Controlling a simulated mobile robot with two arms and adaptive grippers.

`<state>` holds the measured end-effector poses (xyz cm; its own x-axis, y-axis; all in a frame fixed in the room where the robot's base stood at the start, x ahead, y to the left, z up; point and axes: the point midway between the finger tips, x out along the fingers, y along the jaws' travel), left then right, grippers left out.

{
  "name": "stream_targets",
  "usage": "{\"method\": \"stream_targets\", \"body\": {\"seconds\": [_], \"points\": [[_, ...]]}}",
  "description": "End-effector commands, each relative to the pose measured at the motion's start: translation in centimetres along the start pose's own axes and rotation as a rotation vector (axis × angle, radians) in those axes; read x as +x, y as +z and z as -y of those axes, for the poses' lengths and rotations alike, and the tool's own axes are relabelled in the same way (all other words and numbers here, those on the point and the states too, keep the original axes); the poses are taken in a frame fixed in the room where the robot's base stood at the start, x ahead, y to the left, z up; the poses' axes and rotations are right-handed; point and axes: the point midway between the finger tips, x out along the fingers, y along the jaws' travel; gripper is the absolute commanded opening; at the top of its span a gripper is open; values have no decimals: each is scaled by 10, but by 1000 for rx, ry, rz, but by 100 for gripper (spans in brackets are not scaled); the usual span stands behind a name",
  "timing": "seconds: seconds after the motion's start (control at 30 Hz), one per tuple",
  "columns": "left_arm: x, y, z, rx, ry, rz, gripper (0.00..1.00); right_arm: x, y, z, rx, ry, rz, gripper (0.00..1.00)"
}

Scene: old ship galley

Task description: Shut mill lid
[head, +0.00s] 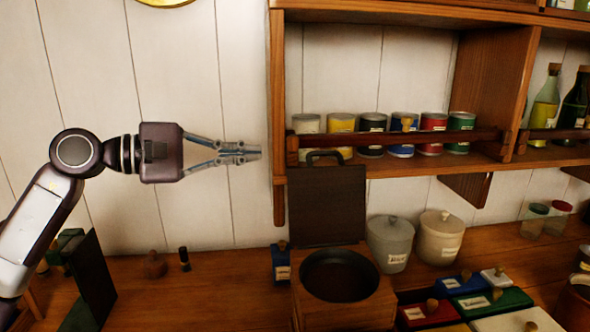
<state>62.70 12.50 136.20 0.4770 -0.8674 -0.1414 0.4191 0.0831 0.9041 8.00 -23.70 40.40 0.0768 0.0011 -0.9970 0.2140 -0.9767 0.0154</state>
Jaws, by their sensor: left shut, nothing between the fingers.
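The mill is a wooden box (345,310) on the counter with a dark round bowl opening (340,275) in its top. Its dark square lid (327,205) stands upright behind the opening, raised open, with a dark curved handle (325,156) at its upper edge. My left gripper (250,152) is shut and empty, held level in the air to the left of the lid's top and apart from it. My right gripper is not in view.
A wooden shelf (278,60) with several coloured tins hangs just above the lid. Two lidded crocks (391,245) stand right of the mill, with small coloured boxes (492,302) in front. A dark upright panel (90,275) stands at left. The counter (215,285) between is mostly clear.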

Motion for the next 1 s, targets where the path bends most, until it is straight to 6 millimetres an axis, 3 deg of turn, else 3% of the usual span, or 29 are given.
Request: {"method": "stream_targets", "body": {"seconds": [0.17,0.6,0.8,1.0], "points": [[11,-1,2,-1,-1,2,0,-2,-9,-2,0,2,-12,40],[85,0,1,-3,-2,2,0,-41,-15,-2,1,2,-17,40],[100,-1,3,-1,0,0,0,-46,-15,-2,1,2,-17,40],[101,-2,4,0,0,-1,0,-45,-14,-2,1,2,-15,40]]}}
